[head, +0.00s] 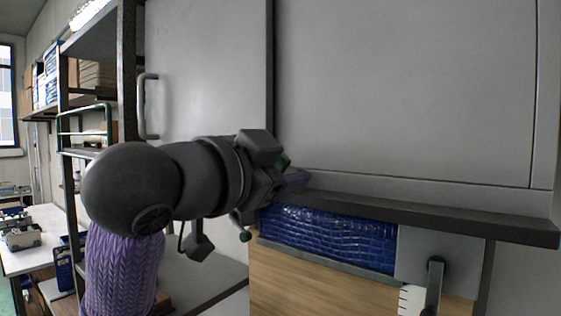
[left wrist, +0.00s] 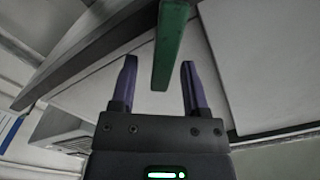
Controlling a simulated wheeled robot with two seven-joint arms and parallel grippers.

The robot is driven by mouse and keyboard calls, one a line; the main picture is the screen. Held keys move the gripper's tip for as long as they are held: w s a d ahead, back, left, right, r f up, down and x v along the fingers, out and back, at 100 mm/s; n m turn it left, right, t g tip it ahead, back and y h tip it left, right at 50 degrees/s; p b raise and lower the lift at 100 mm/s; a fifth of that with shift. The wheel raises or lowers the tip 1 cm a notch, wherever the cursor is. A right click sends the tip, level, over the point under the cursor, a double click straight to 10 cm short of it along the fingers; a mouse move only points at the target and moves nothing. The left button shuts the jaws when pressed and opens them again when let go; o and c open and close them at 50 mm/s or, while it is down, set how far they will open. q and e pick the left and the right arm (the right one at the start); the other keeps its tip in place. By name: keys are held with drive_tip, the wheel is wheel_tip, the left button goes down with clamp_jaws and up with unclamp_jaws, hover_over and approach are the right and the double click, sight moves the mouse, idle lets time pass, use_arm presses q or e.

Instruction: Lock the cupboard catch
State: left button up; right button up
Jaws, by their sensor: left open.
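A green bar (left wrist: 172,42), which looks like the catch's handle, comes down from the top of the left wrist view. Its lower end lies between the two purple fingers of my left gripper (left wrist: 159,80), with a gap on each side. In the head view the left gripper (head: 297,180) is at the lower left edge of the large grey cupboard panel (head: 400,90). It is open and its body hides most of the catch. I cannot tell the catch's position there. My right gripper is in neither view.
A dark ledge (head: 430,217) runs under the cupboard front. Below it are a blue textured panel (head: 330,238) and a dark lever (head: 434,285) beside a white scale. A grey vertical handle (head: 142,105) and a rack of shelves (head: 90,75) stand to the left.

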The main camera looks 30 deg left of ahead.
use_arm(q)
clamp_jaws()
drive_tip(key=n, duration=0.2)
drive_tip(key=a+n, duration=0.1)
drive_tip(key=shift+w+a+r+n+p, duration=0.1)
drive_tip(key=shift+a+r+n+p, duration=0.2)
drive_tip(key=shift+r+n, duration=0.1)
drive_tip(key=shift+a+r+n, duration=0.1)
drive_tip(key=shift+a+n, duration=0.35)
drive_tip(key=shift+n, duration=0.5)
drive_tip(key=shift+a+r+n, duration=0.1)
drive_tip(key=shift+a+n, duration=0.3)
drive_tip(key=shift+n, duration=0.55)
unclamp_jaws()
